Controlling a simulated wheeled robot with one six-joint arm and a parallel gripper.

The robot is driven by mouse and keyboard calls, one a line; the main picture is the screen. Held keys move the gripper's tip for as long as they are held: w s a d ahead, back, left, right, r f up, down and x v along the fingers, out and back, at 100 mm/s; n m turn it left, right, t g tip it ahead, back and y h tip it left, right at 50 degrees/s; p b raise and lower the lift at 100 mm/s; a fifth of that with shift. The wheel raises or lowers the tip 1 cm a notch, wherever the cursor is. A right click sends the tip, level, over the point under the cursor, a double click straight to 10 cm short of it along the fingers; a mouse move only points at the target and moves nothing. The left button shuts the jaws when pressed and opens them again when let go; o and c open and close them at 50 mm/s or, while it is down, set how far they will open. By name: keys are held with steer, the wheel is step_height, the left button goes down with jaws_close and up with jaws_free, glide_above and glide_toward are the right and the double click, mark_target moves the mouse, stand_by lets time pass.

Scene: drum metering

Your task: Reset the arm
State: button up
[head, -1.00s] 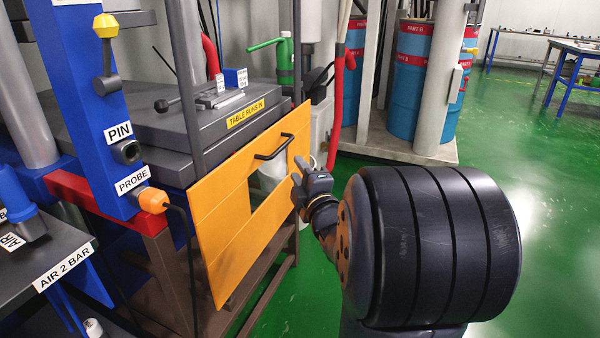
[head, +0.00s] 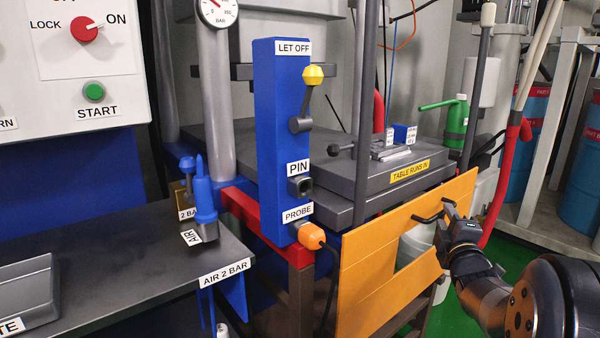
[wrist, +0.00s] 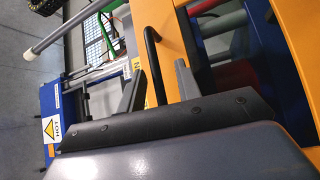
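My gripper (head: 449,209) is at the far right of the head view, by the right end of the black handle (head: 428,217) on the orange panel (head: 375,270). In the wrist view, my gripper's two grey fingers (wrist: 160,72) stand apart. The black handle (wrist: 151,50) shows in the gap between them, with space on both sides. I cannot tell whether a finger touches it. The fingers hold nothing.
A blue post (head: 280,140) with a yellow-knobbed lever (head: 308,98) stands left of the panel. An orange plug (head: 311,236) with a cable is on it. A grey bench (head: 120,255) is at left, and a white control box (head: 90,70) above. Blue drums (head: 580,190) stand at right.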

steer(key=shift+w+d+r, duration=0.1)
steer(key=shift+w+d, duration=0.05)
steer(key=shift+w, duration=0.9)
steer(key=shift+w+r, duration=0.15)
steer(key=shift+w, duration=0.1)
steer(key=shift+r, duration=0.2)
steer(key=shift+s+f, duration=0.1)
steer(key=shift+s, duration=0.05)
